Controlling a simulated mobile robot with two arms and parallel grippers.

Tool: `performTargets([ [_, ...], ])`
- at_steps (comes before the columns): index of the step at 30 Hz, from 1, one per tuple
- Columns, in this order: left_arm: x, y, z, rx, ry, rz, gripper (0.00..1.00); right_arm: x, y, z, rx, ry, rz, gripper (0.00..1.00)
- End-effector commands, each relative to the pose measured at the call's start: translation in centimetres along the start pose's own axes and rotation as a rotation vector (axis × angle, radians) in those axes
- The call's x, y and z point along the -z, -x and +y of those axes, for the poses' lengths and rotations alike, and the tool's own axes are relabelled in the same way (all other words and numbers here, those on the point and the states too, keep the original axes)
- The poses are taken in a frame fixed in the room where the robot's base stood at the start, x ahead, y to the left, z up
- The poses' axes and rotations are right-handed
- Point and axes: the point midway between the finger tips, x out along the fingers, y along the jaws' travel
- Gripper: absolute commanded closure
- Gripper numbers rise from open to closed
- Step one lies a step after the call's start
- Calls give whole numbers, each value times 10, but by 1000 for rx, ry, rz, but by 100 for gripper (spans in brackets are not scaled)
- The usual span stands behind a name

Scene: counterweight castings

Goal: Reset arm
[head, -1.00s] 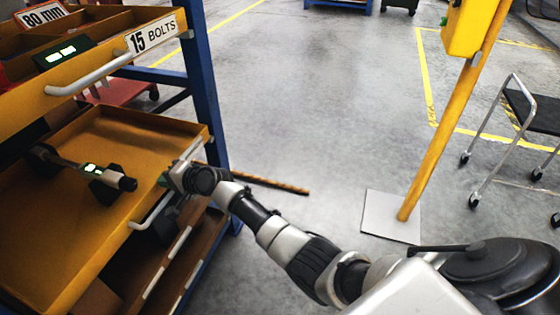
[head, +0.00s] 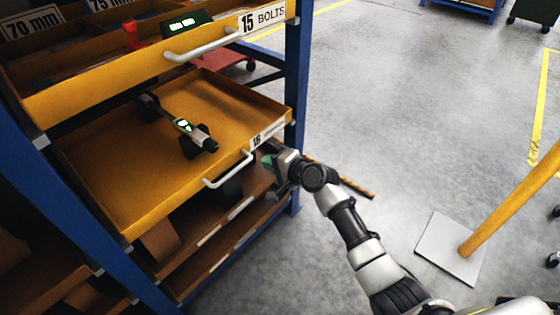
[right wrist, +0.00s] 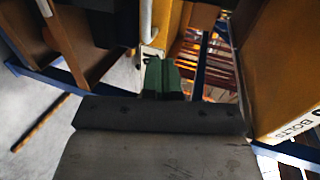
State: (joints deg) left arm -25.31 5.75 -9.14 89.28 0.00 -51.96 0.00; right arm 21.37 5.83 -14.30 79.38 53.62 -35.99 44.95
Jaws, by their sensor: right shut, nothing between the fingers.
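My right gripper (head: 268,161) is in front of the right end of the open yellow drawer (head: 110,212) labelled 16, close to its white handle (head: 228,171). It is shut, with nothing seen held. Its green fingers also show together in the right wrist view (right wrist: 161,76). I cannot tell whether it touches the drawer front. My left gripper is not in view.
A digital measuring tool (head: 184,127) lies in the open drawer. Above it is the drawer labelled 15 BOLTS (head: 262,18). A blue rack post (head: 298,75) stands behind my gripper.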

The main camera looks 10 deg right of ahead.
Motion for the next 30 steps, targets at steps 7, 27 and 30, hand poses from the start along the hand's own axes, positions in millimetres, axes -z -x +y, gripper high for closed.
performTargets([
  [7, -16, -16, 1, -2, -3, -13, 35, 0, 30, 0, -1, 0, -1, 100],
  [27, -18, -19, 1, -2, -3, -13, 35, -59, 103, 234, -527, 478, -67, 100],
  [30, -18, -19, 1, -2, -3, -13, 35, -83, 139, 293, -675, 626, -147, 100],
])
